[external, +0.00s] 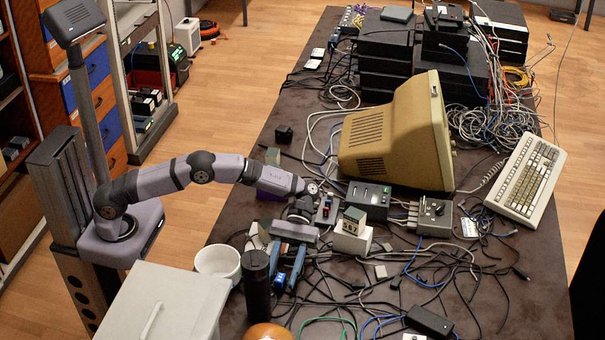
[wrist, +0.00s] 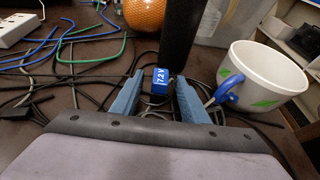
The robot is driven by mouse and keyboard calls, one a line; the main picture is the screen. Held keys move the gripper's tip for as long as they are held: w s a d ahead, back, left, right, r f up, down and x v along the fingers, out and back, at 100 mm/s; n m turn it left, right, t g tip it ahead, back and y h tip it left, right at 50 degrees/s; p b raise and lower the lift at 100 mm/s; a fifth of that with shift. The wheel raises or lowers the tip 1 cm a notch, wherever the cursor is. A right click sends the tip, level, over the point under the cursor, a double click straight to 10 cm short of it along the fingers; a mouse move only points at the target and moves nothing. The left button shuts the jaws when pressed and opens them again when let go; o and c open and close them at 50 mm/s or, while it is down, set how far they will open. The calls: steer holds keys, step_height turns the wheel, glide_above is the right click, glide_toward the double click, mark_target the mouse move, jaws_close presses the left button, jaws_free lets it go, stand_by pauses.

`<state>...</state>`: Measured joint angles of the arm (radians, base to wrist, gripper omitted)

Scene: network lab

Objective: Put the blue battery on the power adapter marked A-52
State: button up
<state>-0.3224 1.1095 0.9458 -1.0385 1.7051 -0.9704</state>
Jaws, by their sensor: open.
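The blue battery, marked 7.2 V in the wrist view (wrist: 160,80), stands on the dark table; it also shows in the external view (external: 280,282). My gripper (wrist: 160,86) is open, pointing down, with one blue finger on each side of the battery near the tips. I cannot tell whether either finger touches it. In the external view my gripper (external: 281,273) is low over the near left part of the table. A white block (external: 351,240) to its right carries a dark greenish piece (external: 354,218) with a label too small to read surely; I cannot confirm which adapter is A-52.
A black cylinder (external: 257,288) stands close beside the battery, with a white cup (external: 218,262) to its left and an orange ball (external: 268,332) in front. Loose cables cover the table around the battery. A beige monitor (external: 398,135) and a keyboard (external: 527,178) stand farther back.

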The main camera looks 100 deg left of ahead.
mark_target(280, 277)
steer(key=shift+x, duration=1)
jaws_close()
step_height(280, 277, up, 10)
steer(key=shift+r, duration=0.1)
